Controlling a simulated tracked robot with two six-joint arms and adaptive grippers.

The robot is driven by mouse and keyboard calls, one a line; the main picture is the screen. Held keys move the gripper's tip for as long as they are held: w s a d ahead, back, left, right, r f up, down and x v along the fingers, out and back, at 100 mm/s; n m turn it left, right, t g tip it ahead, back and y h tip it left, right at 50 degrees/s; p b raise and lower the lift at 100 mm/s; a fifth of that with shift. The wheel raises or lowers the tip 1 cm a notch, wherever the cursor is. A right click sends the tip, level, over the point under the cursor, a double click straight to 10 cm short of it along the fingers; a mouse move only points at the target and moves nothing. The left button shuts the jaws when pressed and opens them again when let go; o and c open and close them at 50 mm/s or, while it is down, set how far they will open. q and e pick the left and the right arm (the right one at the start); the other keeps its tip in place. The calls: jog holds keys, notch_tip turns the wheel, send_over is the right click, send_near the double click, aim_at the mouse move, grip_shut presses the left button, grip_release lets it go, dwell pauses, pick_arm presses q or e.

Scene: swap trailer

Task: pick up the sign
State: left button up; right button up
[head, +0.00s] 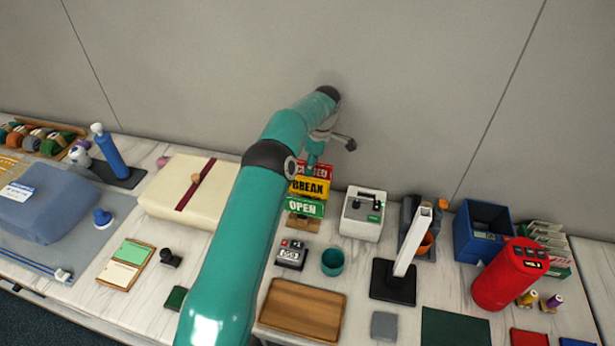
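The sign (304,207) is a stack of three small boards on a wooden stand on the counter near the wall. A green OPEN board is lowest, a yellow BREAK board is in the middle and a red CLOSED board is on top. My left gripper (328,148) is above and just behind the top board, at the end of the teal arm. The arm's wrist partly hides the gripper, so its opening and any contact with the sign are unclear. The arm covers part of the counter left of the sign. My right gripper is out of view.
A cream box (165,190) with a dark red ribbon lies left of the arm. A white device (361,216) stands close to the sign's right. A black date stamp (291,254), teal cup (332,262) and wooden tray (302,309) are in front. The wall (420,90) is close behind.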

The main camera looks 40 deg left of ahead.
pick_arm(q)
jog(key=shift+s+a+f, duration=0.15)
jog(key=shift+a+f, duration=0.05)
jog(key=shift+f, duration=0.65)
jog(key=shift+f, duration=0.35)
grip_shut()
